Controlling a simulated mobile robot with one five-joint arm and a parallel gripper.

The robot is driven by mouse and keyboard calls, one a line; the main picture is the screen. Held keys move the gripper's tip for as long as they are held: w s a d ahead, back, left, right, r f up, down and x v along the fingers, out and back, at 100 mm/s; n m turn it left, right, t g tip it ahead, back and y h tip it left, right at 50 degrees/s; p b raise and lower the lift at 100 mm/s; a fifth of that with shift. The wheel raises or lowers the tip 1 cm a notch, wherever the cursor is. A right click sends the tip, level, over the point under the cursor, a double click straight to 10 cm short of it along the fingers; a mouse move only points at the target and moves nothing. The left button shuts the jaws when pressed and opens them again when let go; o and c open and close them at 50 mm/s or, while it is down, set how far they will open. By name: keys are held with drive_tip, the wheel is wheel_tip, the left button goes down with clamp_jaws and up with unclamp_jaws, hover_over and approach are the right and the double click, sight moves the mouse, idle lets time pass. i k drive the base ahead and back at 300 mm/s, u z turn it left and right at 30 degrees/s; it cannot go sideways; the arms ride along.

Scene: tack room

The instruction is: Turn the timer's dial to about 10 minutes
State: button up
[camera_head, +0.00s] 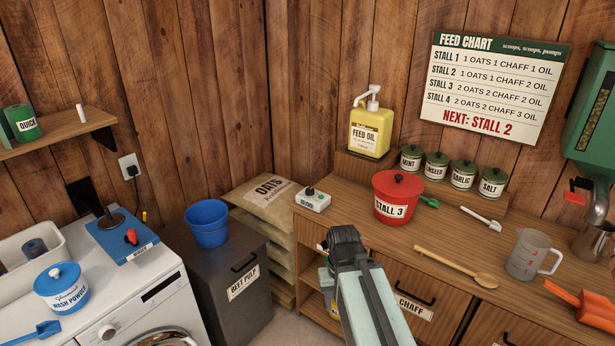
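A small white box with a dark round knob (310,192) on top stands at the left end of the wooden counter; it looks like the timer (315,203). Its markings are too small to read, so I cannot tell where the dial points. My gripper (344,240) is the dark end of my pale green arm, in front of the counter's edge, below and to the right of the timer and apart from it. Its fingers are not clearly visible, and I cannot see anything held.
A red STALL 3 pot (396,205) stands right of the timer, with a green scoop (429,202) beside it. A yellow feed oil bottle (370,130) stands behind. A wooden spoon (460,268) lies on the counter. Oats sacks (262,200) are stacked left of the counter.

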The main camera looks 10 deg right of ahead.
sight(309, 191)
drive_tip(key=u, duration=0.35)
drive_tip(key=i, duration=1.4)
drive_tip(key=u, duration=0.65)
drive_tip(key=k, duration=0.85)
drive_tip(key=u, duration=0.15)
drive_tip(key=i, duration=0.9)
drive_tip(key=z, duration=0.1)
